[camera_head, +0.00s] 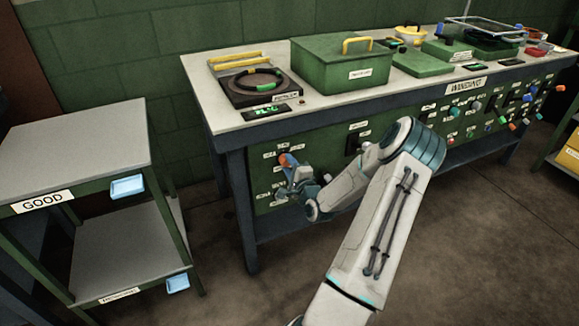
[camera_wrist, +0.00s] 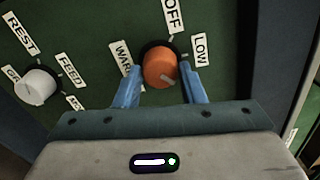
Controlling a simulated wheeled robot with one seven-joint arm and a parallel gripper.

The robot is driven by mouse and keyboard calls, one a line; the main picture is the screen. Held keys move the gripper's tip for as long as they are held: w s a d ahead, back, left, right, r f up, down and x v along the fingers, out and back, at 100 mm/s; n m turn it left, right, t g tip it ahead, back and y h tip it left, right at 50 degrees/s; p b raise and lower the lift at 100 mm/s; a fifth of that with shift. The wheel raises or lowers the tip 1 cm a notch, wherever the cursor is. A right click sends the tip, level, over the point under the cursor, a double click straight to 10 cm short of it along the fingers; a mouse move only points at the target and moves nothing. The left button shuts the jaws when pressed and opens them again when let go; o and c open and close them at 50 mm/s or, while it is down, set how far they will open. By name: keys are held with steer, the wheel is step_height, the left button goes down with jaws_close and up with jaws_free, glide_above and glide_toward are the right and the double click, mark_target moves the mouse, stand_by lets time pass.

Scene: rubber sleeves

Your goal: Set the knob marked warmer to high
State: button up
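The orange knob (camera_wrist: 159,70) sits on the green front panel in the wrist view, with labels reading OFF, LOW and a partly hidden one starting "WAR" around it. No HIGH label can be read. In the head view the orange knob (camera_head: 287,160) shows at the left of the bench front. My gripper (camera_wrist: 160,84) has its two blue fingers on either side of the knob, slightly apart from each other; whether both touch it is hard to tell. It also shows in the head view (camera_head: 291,172).
A white knob (camera_wrist: 38,86) with REST and FEED labels is to the left in the wrist view. The bench (camera_head: 232,128) carries a green box (camera_head: 340,75) and a ring-shaped device (camera_head: 254,87). A shelf cart marked GOOD (camera_head: 75,150) stands at left.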

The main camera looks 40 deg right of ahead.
steer(key=o, duration=0.4)
steer(key=shift+c, duration=0.2)
steer(key=v, duration=1.3)
steer(key=shift+s+p, duration=0.45)
steer(key=shift+w, duration=0.1)
